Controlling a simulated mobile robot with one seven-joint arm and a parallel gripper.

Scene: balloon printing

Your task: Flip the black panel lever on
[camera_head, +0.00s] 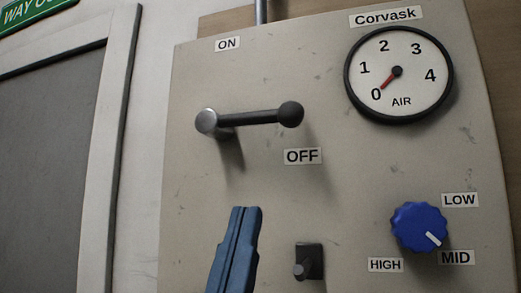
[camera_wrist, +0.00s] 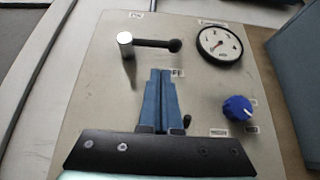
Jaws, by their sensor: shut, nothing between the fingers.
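The black panel lever (camera_head: 255,117) sticks out to the right from a silver pivot (camera_head: 206,121) and ends in a black ball. It lies nearly level, with the ball just above the OFF label (camera_head: 302,156). The ON label (camera_head: 228,44) is above the pivot. The lever also shows in the wrist view (camera_wrist: 152,43) near the top. My gripper (camera_head: 246,210) has blue fingers, shut and empty, below the lever and apart from it in the picture. In the wrist view, my gripper's fingertips (camera_wrist: 161,71) point up toward the lever and partly cover the OFF label.
On the grey panel (camera_head: 350,205), a round AIR gauge (camera_head: 420,90) reads near 0. A blue knob (camera_head: 419,227) points toward MID. A small black switch (camera_head: 308,262) is at the bottom, right of my fingers.

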